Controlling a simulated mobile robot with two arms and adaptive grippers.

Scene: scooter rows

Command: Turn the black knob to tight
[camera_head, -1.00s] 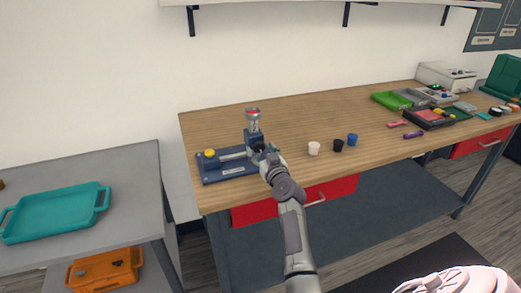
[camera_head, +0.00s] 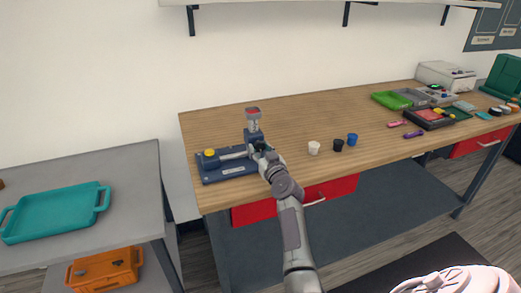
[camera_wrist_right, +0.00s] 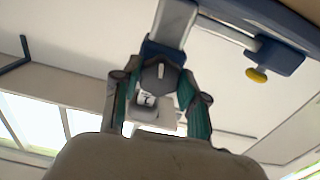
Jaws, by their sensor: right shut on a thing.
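A dark blue fixture (camera_head: 232,173) sits at the left end of the wooden workbench, with a yellow knob (camera_head: 209,153), a horizontal bar and an upright post topped by a red-marked gauge (camera_head: 253,113). My right gripper (camera_head: 261,150) reaches the post's base from the front. In the wrist view the black knob (camera_wrist_right: 160,72), with a white pointer line, sits between my right gripper's teal-padded fingers (camera_wrist_right: 160,80), which are shut on it. In the head view the gripper hides the knob. My left gripper is not in view.
White (camera_head: 313,148), black (camera_head: 338,145) and blue (camera_head: 352,139) cups stand right of the fixture. Trays and tools lie at the bench's far right. A teal tray (camera_head: 55,212) rests on the grey table at left. The bench behind the cups is clear.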

